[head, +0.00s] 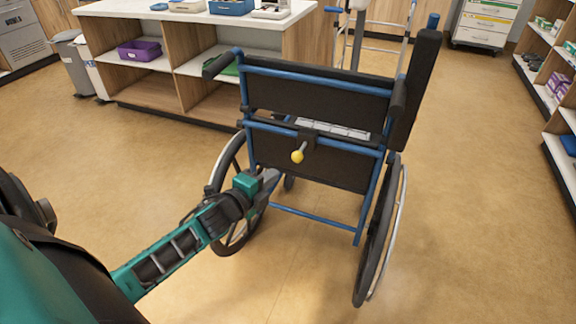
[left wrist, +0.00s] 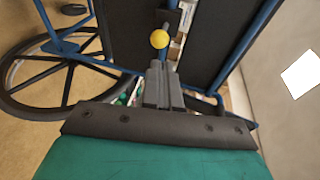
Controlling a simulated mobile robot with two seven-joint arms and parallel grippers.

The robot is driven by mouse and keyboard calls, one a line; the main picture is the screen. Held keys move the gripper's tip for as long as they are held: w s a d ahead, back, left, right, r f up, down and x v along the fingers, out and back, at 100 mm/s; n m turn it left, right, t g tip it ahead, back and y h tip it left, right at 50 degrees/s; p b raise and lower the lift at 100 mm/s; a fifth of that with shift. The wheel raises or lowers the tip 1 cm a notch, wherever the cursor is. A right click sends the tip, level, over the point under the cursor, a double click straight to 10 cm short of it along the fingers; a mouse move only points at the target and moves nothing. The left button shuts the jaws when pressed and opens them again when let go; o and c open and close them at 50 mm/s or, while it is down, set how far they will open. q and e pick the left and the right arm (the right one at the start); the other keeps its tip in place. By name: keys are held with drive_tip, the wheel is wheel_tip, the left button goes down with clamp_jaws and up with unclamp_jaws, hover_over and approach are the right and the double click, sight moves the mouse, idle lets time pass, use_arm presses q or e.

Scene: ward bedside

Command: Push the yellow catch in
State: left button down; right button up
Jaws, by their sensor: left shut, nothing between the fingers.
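The yellow catch (head: 297,156) is a round knob on a short pale stem at the back of the wheelchair (head: 315,80). It sticks out below a dark bracket between the two black back panels. In the left wrist view the yellow catch (left wrist: 159,39) is just beyond my fingertips. My left gripper (head: 271,178) is shut and empty, to the left of and a little below the knob. In the left wrist view my left gripper (left wrist: 155,68) points at the knob; whether it touches cannot be told. My right gripper is not in view.
The wheelchair's left wheel (head: 232,190) is close to my left gripper, and its right wheel (head: 380,235) stands at the right. A wooden shelf unit (head: 190,50) with a purple bin (head: 140,50) stands behind. Shelves (head: 545,80) line the right. The floor in front is clear.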

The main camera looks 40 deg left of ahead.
sight(293, 155)
use_arm(q)
drive_tip(key=w, duration=0.2)
drive_tip(key=w+f+b, duration=0.1)
drive_tip(key=w, duration=0.5)
drive_tip(key=shift+w+a+f+b, duration=0.1)
drive_tip(key=shift+w+f+b, duration=0.05)
drive_tip(key=shift+f+b, duration=0.25)
drive_tip(key=shift+r, duration=0.1)
drive_tip(key=shift+w+a+b, duration=0.15)
drive_tip(key=shift+w, duration=0.45)
drive_tip(key=shift+w+a+b, duration=0.15)
drive_tip(key=shift+w, duration=0.6)
drive_tip(key=shift+r, duration=0.15)
drive_tip(key=shift+a, duration=0.1)
